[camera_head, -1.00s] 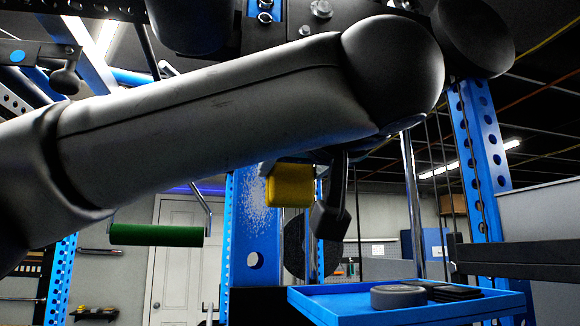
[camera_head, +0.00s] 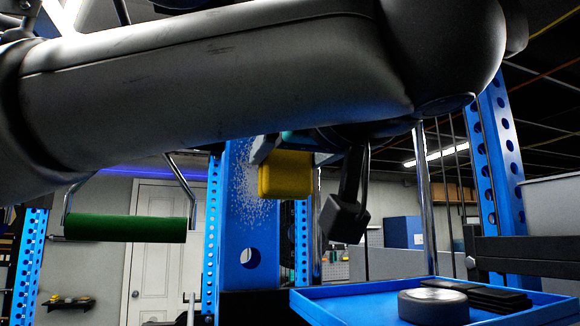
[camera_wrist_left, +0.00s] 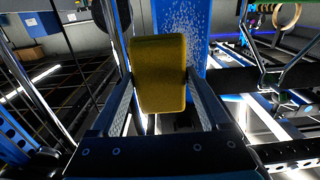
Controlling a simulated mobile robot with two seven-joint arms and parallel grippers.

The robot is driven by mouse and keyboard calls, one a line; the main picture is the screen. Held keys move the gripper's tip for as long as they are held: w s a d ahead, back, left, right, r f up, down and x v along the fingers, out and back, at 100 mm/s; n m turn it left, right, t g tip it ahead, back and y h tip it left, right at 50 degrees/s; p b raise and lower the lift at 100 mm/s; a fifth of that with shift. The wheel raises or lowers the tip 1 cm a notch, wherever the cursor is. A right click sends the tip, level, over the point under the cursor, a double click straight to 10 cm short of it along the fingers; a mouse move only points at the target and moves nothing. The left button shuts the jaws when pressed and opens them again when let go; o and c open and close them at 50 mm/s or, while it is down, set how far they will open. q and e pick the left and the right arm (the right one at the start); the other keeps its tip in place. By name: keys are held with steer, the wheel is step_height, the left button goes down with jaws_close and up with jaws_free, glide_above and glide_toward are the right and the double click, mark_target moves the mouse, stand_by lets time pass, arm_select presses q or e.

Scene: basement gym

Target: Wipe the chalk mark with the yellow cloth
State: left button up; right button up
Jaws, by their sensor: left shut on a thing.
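The yellow cloth (camera_head: 285,178) is a thick block in my left gripper (camera_head: 283,152), which is shut on it. In the left wrist view the cloth (camera_wrist_left: 158,72) sits between both fingers. The chalk mark (camera_head: 250,190) is a speckled white patch on a blue upright panel. In the head view the cloth overlaps the right side of the mark. In the left wrist view the mark (camera_wrist_left: 186,18) shows beyond the cloth's upper right. I cannot tell whether the cloth touches the panel. My right gripper is not in view.
A blue tray (camera_head: 345,305) at the lower right holds a round grey disc (camera_head: 433,306) and flat black pieces (camera_head: 492,297). A green roller bar (camera_head: 125,228) hangs at the left. A perforated blue post (camera_head: 495,165) stands at the right. A white door (camera_head: 160,245) is behind.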

arm_select(q)
steer(key=shift+s, duration=0.1)
steer(key=shift+x, duration=1)
stand_by(0.3)
